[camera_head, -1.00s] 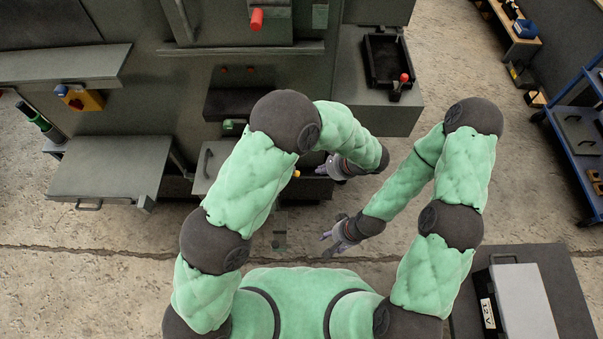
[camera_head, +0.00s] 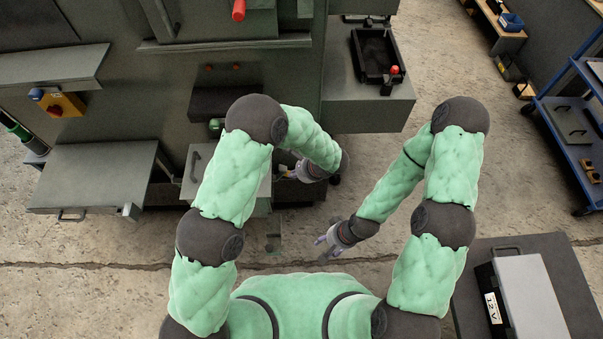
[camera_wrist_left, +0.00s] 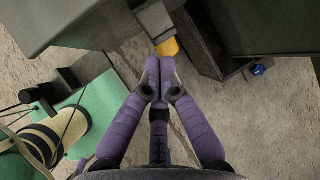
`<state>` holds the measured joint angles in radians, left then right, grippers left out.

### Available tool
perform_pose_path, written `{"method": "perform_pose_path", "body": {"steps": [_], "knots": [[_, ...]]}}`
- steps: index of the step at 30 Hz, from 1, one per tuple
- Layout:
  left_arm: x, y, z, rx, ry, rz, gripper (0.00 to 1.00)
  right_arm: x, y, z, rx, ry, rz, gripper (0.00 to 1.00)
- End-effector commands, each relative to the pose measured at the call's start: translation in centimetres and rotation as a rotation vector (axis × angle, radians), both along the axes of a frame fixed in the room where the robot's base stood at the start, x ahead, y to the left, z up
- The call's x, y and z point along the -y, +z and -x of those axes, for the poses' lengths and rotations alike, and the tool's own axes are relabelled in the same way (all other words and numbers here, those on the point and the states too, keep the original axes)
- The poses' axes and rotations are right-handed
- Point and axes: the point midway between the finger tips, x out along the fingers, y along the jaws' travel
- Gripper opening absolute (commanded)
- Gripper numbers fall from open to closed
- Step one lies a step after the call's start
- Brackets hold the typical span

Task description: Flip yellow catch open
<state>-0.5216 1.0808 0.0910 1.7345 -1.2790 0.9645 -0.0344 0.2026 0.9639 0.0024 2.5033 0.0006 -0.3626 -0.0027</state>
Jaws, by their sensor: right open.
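The yellow catch (camera_wrist_left: 168,47) shows in the left wrist view as a small orange-yellow piece at the end of a grey part, beside a dark box edge. My left gripper (camera_wrist_left: 157,82) has its purple fingertips together just below the catch; whether they touch it I cannot tell. In the head view my left gripper (camera_head: 284,173) is beside the grey case in front of the cabinet, partly behind my forearm, and the catch cannot be made out there. My right gripper (camera_head: 323,247) is open and empty over the floor, away from the case.
The grey case (camera_head: 193,172) with a handle is partly hidden by my left arm. A dark tray (camera_head: 376,55) sits on the bench at upper right. A grey panel (camera_head: 95,175) juts out at left. A blue cart (camera_head: 572,120) stands far right. Open floor lies between.

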Motion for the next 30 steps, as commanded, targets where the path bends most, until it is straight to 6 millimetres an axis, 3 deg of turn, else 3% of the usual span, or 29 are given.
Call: {"method": "perform_pose_path", "body": {"steps": [6,30], "knots": [[-0.6,-1.0,-0.4,0.001,0.000,0.000,0.00,0.0,-0.5,0.0,0.000,0.000,0.000,0.51],[-0.2,-1.6,0.2,0.002,-0.001,-0.071,0.00,0.0,-1.1,0.0,0.000,0.000,0.000,0.51]]}}
